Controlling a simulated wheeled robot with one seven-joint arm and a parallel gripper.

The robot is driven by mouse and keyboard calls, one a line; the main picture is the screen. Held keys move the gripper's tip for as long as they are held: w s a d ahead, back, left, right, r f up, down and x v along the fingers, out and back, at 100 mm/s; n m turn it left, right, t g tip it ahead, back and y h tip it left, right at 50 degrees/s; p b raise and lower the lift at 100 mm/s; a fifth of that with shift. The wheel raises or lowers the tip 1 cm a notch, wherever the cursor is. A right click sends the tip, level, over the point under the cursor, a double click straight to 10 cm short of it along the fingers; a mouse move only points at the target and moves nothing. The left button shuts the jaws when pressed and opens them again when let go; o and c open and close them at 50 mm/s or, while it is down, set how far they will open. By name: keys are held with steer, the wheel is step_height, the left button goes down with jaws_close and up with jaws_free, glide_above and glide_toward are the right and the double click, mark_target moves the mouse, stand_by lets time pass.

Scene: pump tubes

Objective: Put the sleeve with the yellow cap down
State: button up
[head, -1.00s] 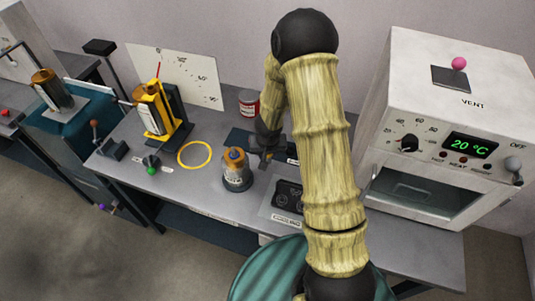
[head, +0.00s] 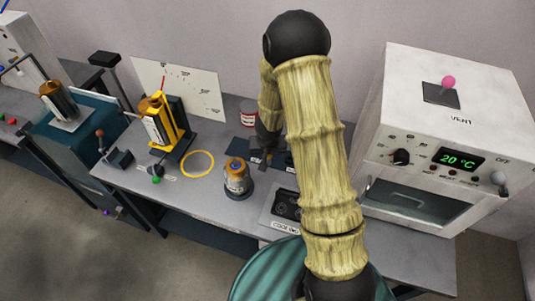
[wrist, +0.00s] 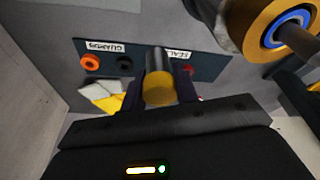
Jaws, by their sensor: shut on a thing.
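My gripper (wrist: 160,92) is shut on a dark sleeve with a yellow cap (wrist: 160,92), and the cap faces the wrist camera. The sleeve is over a dark blue mat (wrist: 215,65) with labels reading GUARDS and SEALS. I cannot tell whether its far end touches the mat. In the head view my gripper (head: 262,156) is low over the mat (head: 238,141), behind the copper-topped pump (head: 238,182). The sleeve is too small and covered to make out there.
On the mat lie an orange ring (wrist: 90,62), a black piece (wrist: 124,63) and a red piece (wrist: 188,70). The pump's copper body with a blue ring (wrist: 290,28) is close at upper right. A red-and-white can (head: 249,114) stands behind; an oven (head: 425,150) is right.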

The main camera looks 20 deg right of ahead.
steer(key=shift+s+d+r+p, duration=0.15)
steer(key=shift+s+r+p, duration=0.15)
steer(key=shift+p, duration=0.5)
step_height(320, 180, up, 6)
steer(key=s+n+p, duration=0.2)
steer(key=p, duration=1.1)
steer(key=shift+s+a+r+y, duration=0.15)
steer(key=shift+s+a+y, duration=0.05)
steer(key=shift+s+y, duration=0.15)
